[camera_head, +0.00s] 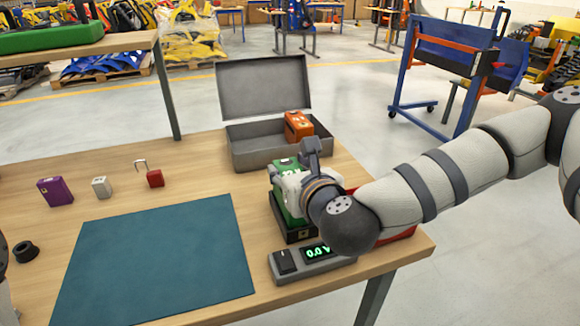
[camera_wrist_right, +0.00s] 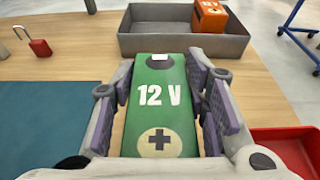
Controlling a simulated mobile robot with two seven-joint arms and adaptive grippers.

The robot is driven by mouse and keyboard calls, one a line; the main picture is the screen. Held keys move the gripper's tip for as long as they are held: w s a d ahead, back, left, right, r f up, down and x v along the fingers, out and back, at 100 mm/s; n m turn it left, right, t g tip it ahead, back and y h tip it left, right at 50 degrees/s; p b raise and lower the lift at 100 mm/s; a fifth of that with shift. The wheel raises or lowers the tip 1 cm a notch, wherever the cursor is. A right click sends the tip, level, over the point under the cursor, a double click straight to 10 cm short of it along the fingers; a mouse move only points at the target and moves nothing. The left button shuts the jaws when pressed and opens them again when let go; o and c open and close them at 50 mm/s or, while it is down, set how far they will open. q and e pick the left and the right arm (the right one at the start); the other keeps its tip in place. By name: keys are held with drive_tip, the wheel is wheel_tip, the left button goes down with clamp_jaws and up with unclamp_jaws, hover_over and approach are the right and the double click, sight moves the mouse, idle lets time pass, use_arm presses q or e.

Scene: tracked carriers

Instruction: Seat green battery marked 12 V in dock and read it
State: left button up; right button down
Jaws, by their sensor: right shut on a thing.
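The green battery (camera_wrist_right: 160,75), marked 12 V with a plus sign, fills the middle of the right wrist view. In the head view the green battery (camera_head: 277,192) is partly hidden by my gripper. My right gripper (camera_head: 292,182) is shut on it, one pad on each side. The black dock (camera_head: 298,236) is directly below the battery; I cannot tell whether the battery is fully down in it. The grey reader (camera_head: 283,262) in front has a green lit display (camera_head: 317,252) that looks like 0.0 V upside down.
An open grey case (camera_head: 250,155) holding an orange battery (camera_head: 298,125) stands behind. A red tray (camera_head: 400,236) is partly behind my arm. A teal mat (camera_head: 155,260), purple block (camera_head: 55,192), white block (camera_head: 101,187), red padlock (camera_head: 155,178) and black ring (camera_head: 25,251) lie left.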

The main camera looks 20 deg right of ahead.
use_arm(q)
drive_tip(key=shift+s+f+b, duration=0.4)
drive_tip(key=shift+s+f, duration=0.1)
drive_tip(key=shift+s, duration=0.05)
use_arm(e)
drive_tip(key=shift+f, duration=1.15)
drive_tip(key=c, duration=1)
unclamp_jaws()
drive_tip(key=shift+o, duration=0.8)
drive_tip(key=shift+f, duration=0.15)
wheel_tip(320, 180, up, 10)
drive_tip(key=shift+r, duration=0.1)
